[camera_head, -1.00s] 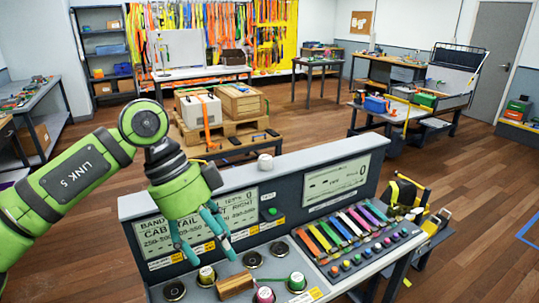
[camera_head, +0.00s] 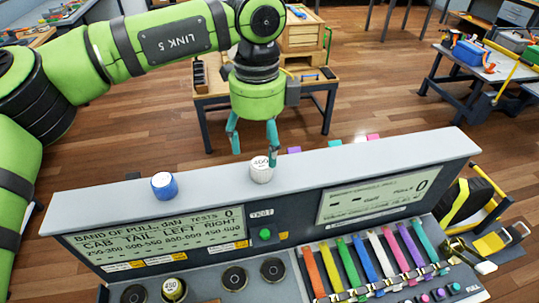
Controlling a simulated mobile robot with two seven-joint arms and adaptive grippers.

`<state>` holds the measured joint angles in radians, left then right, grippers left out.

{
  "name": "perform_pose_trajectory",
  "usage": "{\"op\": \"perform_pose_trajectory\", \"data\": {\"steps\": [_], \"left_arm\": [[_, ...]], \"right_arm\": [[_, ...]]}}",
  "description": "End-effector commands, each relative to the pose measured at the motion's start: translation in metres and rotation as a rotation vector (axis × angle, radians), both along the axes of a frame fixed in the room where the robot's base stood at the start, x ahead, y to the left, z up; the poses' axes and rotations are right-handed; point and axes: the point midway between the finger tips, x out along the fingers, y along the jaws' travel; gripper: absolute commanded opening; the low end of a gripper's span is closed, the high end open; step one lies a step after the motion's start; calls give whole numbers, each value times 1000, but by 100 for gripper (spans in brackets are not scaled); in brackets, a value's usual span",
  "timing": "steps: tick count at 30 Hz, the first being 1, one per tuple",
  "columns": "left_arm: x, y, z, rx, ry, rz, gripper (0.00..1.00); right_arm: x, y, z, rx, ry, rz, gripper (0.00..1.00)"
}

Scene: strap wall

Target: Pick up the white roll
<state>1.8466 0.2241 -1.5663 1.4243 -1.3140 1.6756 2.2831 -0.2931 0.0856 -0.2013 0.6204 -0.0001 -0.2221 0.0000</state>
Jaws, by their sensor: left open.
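The white roll (camera_head: 261,172) stands upright on the grey top ledge of the console, near its middle. Dark marks show on its top face. My left gripper (camera_head: 254,155) points down from above and is open, with teal fingers. One fingertip is at the roll's right upper edge and the other is to its left and a little higher. I cannot tell whether either finger touches the roll. The roll is not held. My right gripper is not in view.
A blue roll with a white top (camera_head: 164,186) stands on the same ledge (camera_head: 350,157) to the left. Below are two display screens, a green button (camera_head: 265,234) and a row of coloured straps (camera_head: 375,262). A wooden box (camera_head: 301,32) is on a table behind.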

Motion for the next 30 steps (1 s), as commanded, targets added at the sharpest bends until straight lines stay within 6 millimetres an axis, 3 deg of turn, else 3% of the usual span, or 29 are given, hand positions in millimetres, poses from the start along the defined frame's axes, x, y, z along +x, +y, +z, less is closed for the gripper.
{"op": "perform_pose_trajectory", "data": {"steps": [3, 8, 13, 20, 21, 25, 30], "left_arm": [[-1, -1, -8, 1, 4, -1, 68], [-3, -4, -28, 0, 4, -2, 68], [-2, -4, -49, -1, 3, -1, 68], [-2, -4, -53, -2, 0, 0, 68], [-2, -4, -53, -2, 0, 0, 60], [-2, -4, -53, -2, 0, -1, 8], [-2, -4, -53, -2, 0, -1, 6]], "right_arm": [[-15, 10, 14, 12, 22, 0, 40], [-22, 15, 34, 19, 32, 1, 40], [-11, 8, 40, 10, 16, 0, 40], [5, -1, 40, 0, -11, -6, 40], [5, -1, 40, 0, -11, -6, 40], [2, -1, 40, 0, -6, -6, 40], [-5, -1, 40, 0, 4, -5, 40]]}}
